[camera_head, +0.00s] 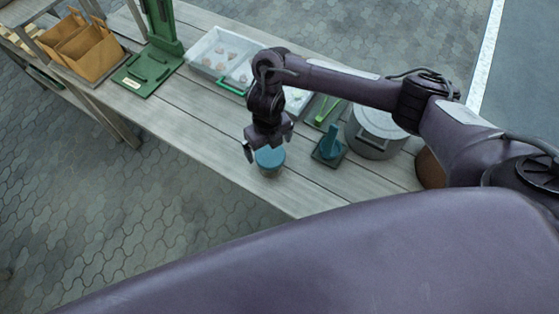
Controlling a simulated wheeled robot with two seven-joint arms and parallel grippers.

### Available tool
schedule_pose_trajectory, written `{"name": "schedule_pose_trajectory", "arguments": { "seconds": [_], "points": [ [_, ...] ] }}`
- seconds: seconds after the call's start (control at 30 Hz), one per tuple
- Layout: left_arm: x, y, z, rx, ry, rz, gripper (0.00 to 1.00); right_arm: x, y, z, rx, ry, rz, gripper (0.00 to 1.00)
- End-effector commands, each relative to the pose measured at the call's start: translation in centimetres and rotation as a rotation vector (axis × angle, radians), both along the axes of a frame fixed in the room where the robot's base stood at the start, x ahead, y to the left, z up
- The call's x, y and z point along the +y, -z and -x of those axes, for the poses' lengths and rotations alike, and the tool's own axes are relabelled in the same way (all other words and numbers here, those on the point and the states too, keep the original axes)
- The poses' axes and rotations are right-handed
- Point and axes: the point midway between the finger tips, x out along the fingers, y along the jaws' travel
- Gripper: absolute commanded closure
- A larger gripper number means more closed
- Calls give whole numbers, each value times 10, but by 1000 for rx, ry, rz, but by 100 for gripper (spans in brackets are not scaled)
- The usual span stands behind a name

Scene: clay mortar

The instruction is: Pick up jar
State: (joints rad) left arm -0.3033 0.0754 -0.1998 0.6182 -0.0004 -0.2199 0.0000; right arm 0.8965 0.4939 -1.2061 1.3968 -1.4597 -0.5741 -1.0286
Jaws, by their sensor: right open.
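A small jar (270,158) with a blue lid stands upright near the front edge of the grey plank table (215,130). My right gripper (268,146) points down directly above the jar, with its fingers apart. One finger shows at the left of the lid and the other toward the right. I cannot tell whether the fingers touch the lid. My left gripper is not in view.
A white tray (205,48) with clay pieces lies behind. A green stand (150,70) and brown boxes (92,52) are at left.

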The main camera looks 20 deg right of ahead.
Motion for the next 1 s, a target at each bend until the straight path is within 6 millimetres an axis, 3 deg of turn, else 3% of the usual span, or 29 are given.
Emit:
{"name": "schedule_pose_trajectory", "arguments": {
  "seconds": [0.17,0.53,0.83,1.0],
  "points": [
    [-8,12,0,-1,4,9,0,-1,23,0,4,7,-1,0],
    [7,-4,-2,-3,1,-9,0,-7,68,-3,3,8,1,0],
    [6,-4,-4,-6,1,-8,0,-6,74,-3,0,6,-1,0],
    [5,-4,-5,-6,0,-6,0,-6,74,-3,0,6,-1,21]
  ]
}}
